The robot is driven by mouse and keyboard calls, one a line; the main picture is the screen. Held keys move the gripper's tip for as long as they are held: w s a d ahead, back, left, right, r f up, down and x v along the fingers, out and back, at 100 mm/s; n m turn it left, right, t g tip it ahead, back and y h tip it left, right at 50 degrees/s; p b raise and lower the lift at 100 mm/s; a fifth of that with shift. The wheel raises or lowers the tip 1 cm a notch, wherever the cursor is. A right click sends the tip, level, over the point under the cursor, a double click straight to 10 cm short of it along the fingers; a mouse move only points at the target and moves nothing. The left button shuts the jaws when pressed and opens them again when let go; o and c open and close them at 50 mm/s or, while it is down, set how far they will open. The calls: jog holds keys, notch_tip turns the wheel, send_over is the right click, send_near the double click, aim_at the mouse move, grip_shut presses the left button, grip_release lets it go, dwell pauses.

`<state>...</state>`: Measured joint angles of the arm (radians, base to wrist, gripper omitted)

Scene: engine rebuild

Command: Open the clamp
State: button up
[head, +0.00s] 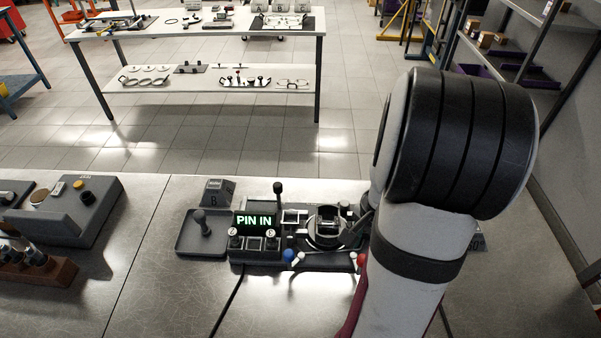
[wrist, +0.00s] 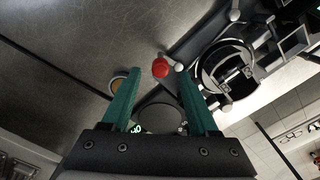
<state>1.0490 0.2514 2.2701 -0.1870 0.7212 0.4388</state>
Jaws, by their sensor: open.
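The clamp fixture (head: 322,240), with a dark round ring, stands on the bench in the head view, and its ring (wrist: 224,72) shows at upper right in the wrist view. A red knob (head: 361,259) is at the fixture's right front, and a blue knob (head: 288,255) is at its left front. My gripper (wrist: 158,74) is open, with two green fingers. The red knob (wrist: 160,67) shows between the fingertips in the picture; no contact is visible, and its depth is unclear. My arm hides the gripper in the head view.
A lit display (head: 255,220) reads "PIN IN" left of the ring. A black-knobbed lever (head: 278,188) stands behind it. A grey tray (head: 203,234) with an upright dark-knobbed piece lies further left. The bench front (head: 180,300) is mostly clear, with a black cable.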

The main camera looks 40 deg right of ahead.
jog(key=shift+f, duration=1.25)
grip_shut()
